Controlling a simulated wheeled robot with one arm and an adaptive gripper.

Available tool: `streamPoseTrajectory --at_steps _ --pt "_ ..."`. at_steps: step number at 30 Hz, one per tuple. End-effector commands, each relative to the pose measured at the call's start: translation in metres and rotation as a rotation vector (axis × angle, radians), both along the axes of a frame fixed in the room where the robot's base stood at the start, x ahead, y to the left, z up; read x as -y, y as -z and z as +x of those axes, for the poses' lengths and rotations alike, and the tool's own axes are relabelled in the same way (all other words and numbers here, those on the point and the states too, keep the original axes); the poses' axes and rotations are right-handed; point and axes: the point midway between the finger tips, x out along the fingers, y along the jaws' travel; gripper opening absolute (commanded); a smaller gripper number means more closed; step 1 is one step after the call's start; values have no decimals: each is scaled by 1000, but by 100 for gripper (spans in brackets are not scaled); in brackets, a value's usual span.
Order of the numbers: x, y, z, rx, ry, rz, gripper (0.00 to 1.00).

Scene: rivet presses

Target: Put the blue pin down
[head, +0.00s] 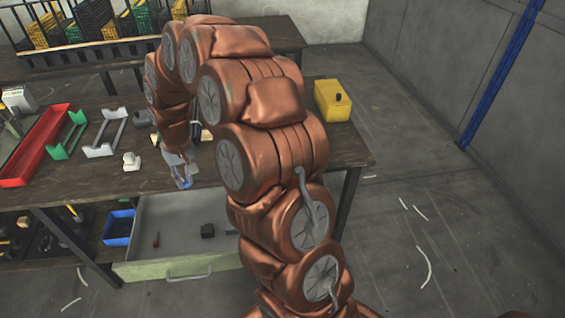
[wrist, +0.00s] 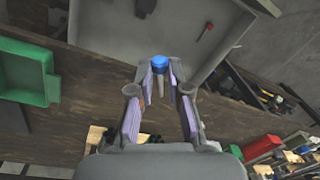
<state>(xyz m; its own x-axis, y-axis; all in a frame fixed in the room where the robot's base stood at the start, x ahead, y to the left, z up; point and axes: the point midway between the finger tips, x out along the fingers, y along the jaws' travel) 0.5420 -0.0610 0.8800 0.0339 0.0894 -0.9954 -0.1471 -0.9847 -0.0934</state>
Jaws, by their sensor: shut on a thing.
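My gripper (head: 180,168) hangs at the front edge of the wooden table, above the open drawer, in the head view. It is shut on the blue pin (head: 186,184), whose blue end shows just below the fingers. In the wrist view the blue pin (wrist: 159,64) sits between the fingertips of my gripper (wrist: 159,80), with its blue head toward the drawer and a thin grey shank toward my palm. The grey-floored drawer (head: 185,215) has a pale green front and holds a black block (head: 207,230) and a small red-handled item (head: 156,240).
On the table (head: 105,180) stand a red tray (head: 35,145), a green holder (head: 67,135), a white holder (head: 105,133), a small white part (head: 131,161) and a yellow box (head: 332,101). A blue bin (head: 119,227) is below. The drawer floor has free room.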

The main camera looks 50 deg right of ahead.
Motion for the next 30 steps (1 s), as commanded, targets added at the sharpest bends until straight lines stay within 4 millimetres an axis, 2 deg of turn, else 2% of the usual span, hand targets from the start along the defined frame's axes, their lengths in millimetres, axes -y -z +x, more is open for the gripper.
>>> streamPoseTrajectory --at_steps 1,6,15,23,30 --pt "20 9 -9 11 50 14 0" --pt "71 16 -40 43 189 56 0" --pt "135 30 -99 119 400 122 0" --pt "159 34 -132 169 501 152 0" --pt "172 34 -133 180 521 157 0"
